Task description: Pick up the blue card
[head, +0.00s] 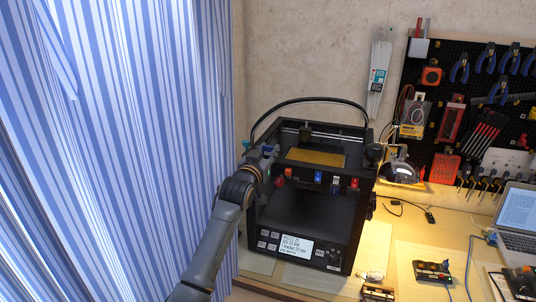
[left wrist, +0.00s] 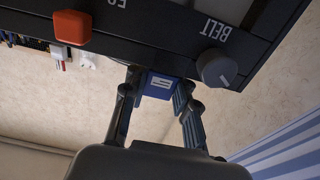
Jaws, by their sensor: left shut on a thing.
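The blue card (left wrist: 160,86) shows in the left wrist view as a small blue block with a white mark. It is between the two fingers of my left gripper (left wrist: 158,98), which is shut on it, close against a black printer part. In the head view my left gripper (head: 264,153) is at the upper left corner of the black 3D printer (head: 350,245); its fingertips are small there, and I cannot make out the held card. My right gripper is in neither view.
Small blue (head: 318,177) and red (head: 354,183) pieces sit along the printer's upper front bar. A grey knob (left wrist: 217,68) and a red block (left wrist: 72,27) are near my fingers. A striped curtain (head: 120,150) hangs left; a laptop (head: 515,222) stands right.

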